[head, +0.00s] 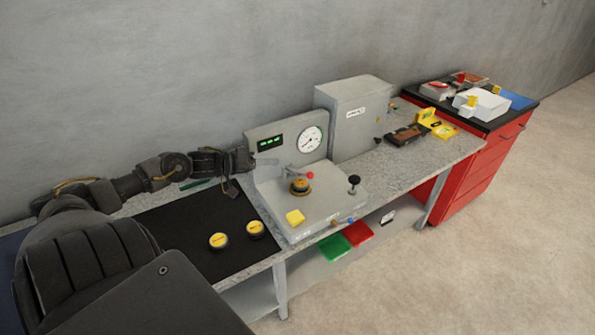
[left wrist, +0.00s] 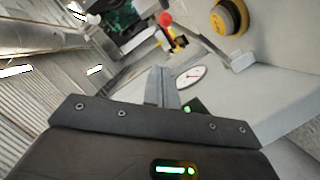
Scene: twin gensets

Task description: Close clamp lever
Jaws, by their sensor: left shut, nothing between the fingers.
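The clamp lever with its red knob (head: 309,175) is on the grey test stand (head: 330,205), at a yellow and black round part (head: 299,187). The lever arm looks raised at a slant; I cannot tell its exact position. My left gripper (head: 266,162) is shut and empty, left of the lever and in front of the gauge panel (head: 285,138). It does not appear to touch the lever. In the left wrist view its shut fingers (left wrist: 166,88) point toward a red knob (left wrist: 165,19), and a yellow round part (left wrist: 230,18) shows at the top. My right gripper is out of view.
A yellow button (head: 295,217) and a black-knobbed lever (head: 353,182) are on the stand. Two yellow pucks (head: 219,240) lie on the black mat (head: 185,225). A grey box (head: 355,115) stands behind. A red cabinet (head: 475,170) is at right.

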